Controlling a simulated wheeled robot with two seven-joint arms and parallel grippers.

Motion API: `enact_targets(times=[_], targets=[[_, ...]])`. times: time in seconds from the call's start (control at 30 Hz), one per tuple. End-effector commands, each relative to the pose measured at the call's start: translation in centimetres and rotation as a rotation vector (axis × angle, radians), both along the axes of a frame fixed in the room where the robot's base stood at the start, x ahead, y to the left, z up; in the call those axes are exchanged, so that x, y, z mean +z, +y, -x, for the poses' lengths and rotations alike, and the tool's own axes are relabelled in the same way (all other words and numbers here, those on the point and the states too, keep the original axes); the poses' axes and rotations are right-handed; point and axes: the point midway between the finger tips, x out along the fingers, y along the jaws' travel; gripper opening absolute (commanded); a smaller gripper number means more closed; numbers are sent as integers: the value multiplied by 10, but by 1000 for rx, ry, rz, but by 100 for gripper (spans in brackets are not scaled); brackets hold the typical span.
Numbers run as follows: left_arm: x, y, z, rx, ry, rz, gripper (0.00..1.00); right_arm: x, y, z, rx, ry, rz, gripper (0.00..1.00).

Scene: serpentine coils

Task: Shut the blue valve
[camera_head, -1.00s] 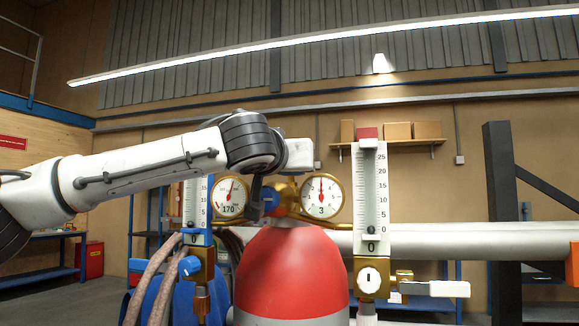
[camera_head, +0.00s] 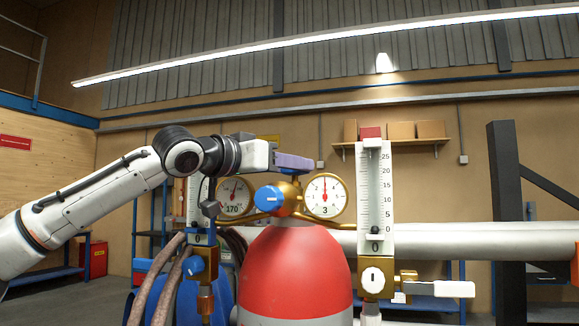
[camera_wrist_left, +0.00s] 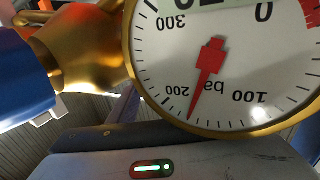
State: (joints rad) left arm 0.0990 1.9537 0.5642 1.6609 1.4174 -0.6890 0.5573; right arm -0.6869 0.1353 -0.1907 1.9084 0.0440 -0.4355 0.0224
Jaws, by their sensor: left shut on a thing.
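A blue round valve knob (camera_head: 268,199) with a pale mark sits on the brass body atop the red and grey cylinder (camera_head: 293,270). It also shows in the left wrist view (camera_wrist_left: 24,82). A second blue knob (camera_head: 193,266) is on the left flowmeter, low down. My left gripper (camera_head: 293,162) is just above the cylinder's knob, apart from it in the head view. My right gripper is not in view.
The 170 gauge (camera_head: 235,197) is left of the knob and fills much of the wrist view (camera_wrist_left: 225,70). The 3 gauge (camera_head: 324,195) is right. A flowmeter (camera_head: 374,200) with a white handle stands right; hoses (camera_head: 158,285) hang left. A pipe crosses behind.

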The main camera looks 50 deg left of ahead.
Motion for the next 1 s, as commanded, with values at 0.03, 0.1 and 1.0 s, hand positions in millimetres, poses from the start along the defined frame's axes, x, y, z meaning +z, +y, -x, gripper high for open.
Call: enact_targets(times=[0.03,0.1,1.0], targets=[[0,0,0,-7,0,2,22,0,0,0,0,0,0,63],[0,0,0,-13,0,0,22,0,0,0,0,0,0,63],[-1,0,10,-15,-2,2,63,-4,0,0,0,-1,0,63]])
